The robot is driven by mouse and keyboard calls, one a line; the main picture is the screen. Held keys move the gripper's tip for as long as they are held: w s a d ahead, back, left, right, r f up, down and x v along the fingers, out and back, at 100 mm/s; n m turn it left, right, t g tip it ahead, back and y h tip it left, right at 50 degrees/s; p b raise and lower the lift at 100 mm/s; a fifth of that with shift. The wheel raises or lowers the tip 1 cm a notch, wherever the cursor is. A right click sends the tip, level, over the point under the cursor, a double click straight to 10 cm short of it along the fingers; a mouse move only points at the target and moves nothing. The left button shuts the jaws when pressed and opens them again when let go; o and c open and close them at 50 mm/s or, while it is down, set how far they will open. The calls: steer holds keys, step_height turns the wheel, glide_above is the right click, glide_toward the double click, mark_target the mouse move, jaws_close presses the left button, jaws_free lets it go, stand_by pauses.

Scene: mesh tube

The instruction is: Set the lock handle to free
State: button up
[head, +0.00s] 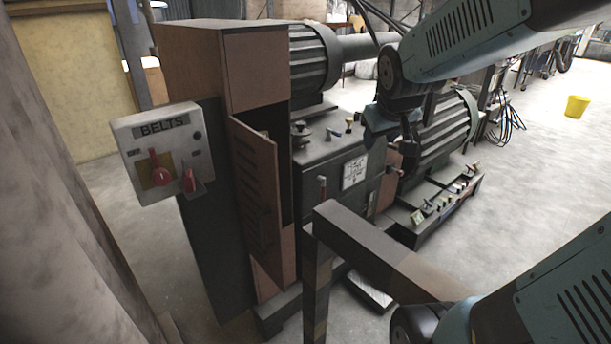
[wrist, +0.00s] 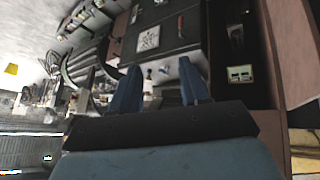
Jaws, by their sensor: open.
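No part is marked as the lock handle, so I cannot tell which lever it is. A small red-tipped lever (head: 322,188) stands on the dark front of the machine, left of a white label plate (head: 354,172). A red lever (wrist: 180,26) also shows beside the plate (wrist: 148,38) in the wrist view.
A brown cabinet door (head: 257,200) hangs open beside the BELTS box. A dark square-section frame (head: 375,245) stands in front of the machine. Large ribbed motors (head: 445,130) sit behind. A yellow bucket (head: 577,106) stands on the clear floor at right.

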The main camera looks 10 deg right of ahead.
steer(key=w+d+f+n+t+y, duration=0.1)
steer(key=w+f+n, duration=0.1)
steer(key=w+f, duration=0.75)
steer(key=w+d+f+n+t+y, duration=0.1)
steer(key=w+d+f+n+t, duration=0.1)
steer(key=w+f, duration=0.75)
steer(key=n+t+y, duration=0.1)
steer(key=t+y, duration=0.1)
steer(key=y, duration=0.2)
glide_toward(323, 192)
step_height(323, 192, up, 5)
steer(key=s+d, duration=0.1)
steer(key=d, duration=0.1)
step_height(323, 192, down, 10)
steer(key=s+m+t+y, duration=0.1)
steer(key=s+m+t, duration=0.15)
steer(key=t, duration=0.25)
steer(key=x, duration=1.4)
steer(key=shift+s+a, duration=0.15)
steer(key=shift+a, duration=0.1)
steer(key=shift+c, duration=0.2)
jaws_close()
